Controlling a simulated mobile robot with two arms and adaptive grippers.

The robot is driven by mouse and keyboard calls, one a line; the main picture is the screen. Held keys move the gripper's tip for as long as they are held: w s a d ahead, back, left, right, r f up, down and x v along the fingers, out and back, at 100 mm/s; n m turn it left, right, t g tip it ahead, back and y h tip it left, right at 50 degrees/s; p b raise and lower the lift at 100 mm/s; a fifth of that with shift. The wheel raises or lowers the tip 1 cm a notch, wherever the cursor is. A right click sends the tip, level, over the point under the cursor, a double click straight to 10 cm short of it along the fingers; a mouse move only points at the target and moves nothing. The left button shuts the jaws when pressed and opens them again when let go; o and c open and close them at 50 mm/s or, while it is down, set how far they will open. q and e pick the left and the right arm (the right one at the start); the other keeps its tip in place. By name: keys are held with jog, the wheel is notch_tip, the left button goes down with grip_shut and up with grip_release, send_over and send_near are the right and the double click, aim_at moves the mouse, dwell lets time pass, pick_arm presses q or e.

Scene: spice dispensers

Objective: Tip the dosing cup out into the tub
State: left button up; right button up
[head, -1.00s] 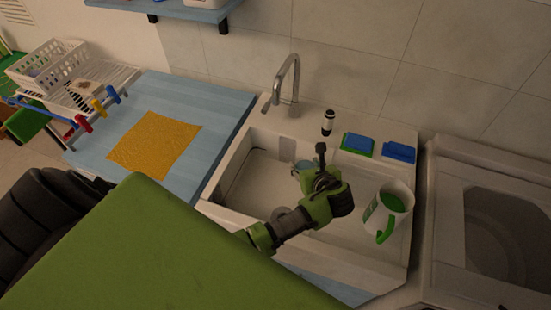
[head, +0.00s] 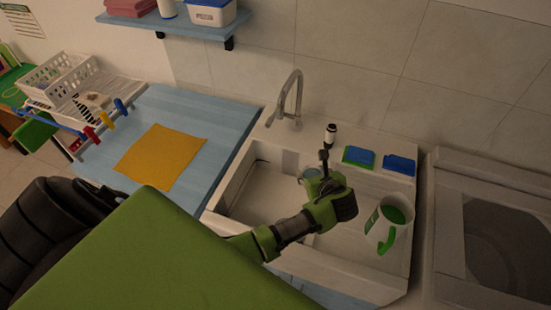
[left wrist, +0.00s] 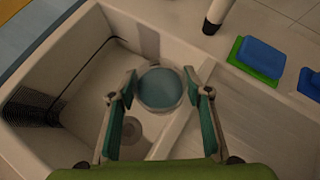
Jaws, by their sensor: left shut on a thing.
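My left gripper (head: 318,166) is over the white sink and shut on a small round clear cup, taken as the dosing cup (head: 308,174). The left wrist view shows the cup (left wrist: 160,88) between the two green fingers, looking down into its mouth, with a bluish tint inside. It looks about upright. A white machine (head: 440,222) with a dark rounded opening or window (head: 500,245) stands at the far right; I cannot tell whether its tub is open. A white jug with a green handle (head: 388,232) stands at the sink's right side. My right gripper is not in view.
The faucet (head: 292,100) rises behind the sink. A yellow cloth (head: 160,156) lies on the blue counter (head: 205,110) at left.

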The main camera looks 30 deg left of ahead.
pick_arm(q)
jog(key=shift+s+a+f+h, duration=0.2)
jog(key=shift+a+h, duration=0.1)
jog(key=shift+a, duration=0.15)
jog(key=shift+n+t+h, duration=0.5)
jog(key=shift+n+h, duration=0.2)
jog(key=shift+s+a+f, duration=0.1)
jog(key=shift+a+f, duration=0.15)
jog(key=shift+f, duration=0.4)
jog(key=shift+s+a+f, duration=0.15)
jog(key=shift+a+f, duration=0.05)
jog(key=shift+f, duration=0.5)
jog(key=shift+s+a+f, duration=0.1)
jog(key=shift+a+f, duration=0.15)
jog(key=shift+f, duration=0.4)
jog(key=shift+s+a+r, duration=0.1)
jog(key=shift+s, duration=0.05)
jog(key=shift+s+a+r+n+t+h, duration=0.2)
jog(key=shift+s+a+n+t+h, duration=0.15)
jog(key=shift+a+h, duration=0.25)
jog(key=shift+s+a+r+n+t+h, duration=0.25)
jog(key=shift+a+n+h, duration=0.15)
jog(key=shift+a, duration=0.25)
jog(key=shift+s+a, duration=0.15)
jog(key=shift+s+a+r+n+t+h+b, duration=0.1)
jog(key=shift+a+r+n+t+h+b, duration=0.15)
jog(key=shift+n+t+h+b, duration=0.3)
jog(key=shift+a+h+b, duration=0.1)
jog(key=shift+h+b, duration=0.25)
jog(key=shift+b, duration=0.3)
